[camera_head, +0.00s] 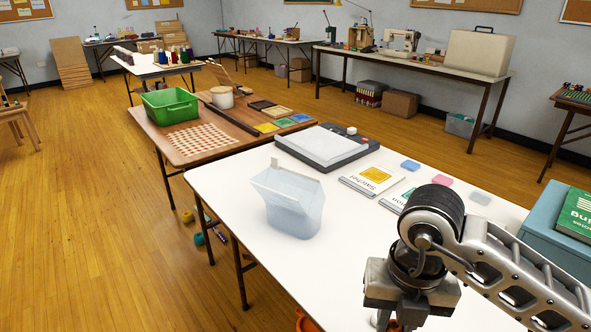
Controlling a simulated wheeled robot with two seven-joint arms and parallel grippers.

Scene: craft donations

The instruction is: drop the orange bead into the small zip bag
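A translucent pale-blue zip bag (292,205) stands upright on the white table (235,190), its mouth open at the top and its back flap raised. My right gripper (396,318) comes in from the right, to the right of the bag and nearer to me, apart from it. It points down and its fingertips are cut off by the bottom edge, so I cannot tell whether it is open or shut. A small patch of orange (394,326) shows between its fingers; it may be the orange bead, but too little shows to be sure. My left gripper is not in view.
A black-and-grey device (326,146), packets (371,180) and coloured pads (442,180) lie behind the bag and to its right. A teal box (550,235) is at the right edge. Another orange thing (305,321) shows past the table's left edge. Table around the bag is clear.

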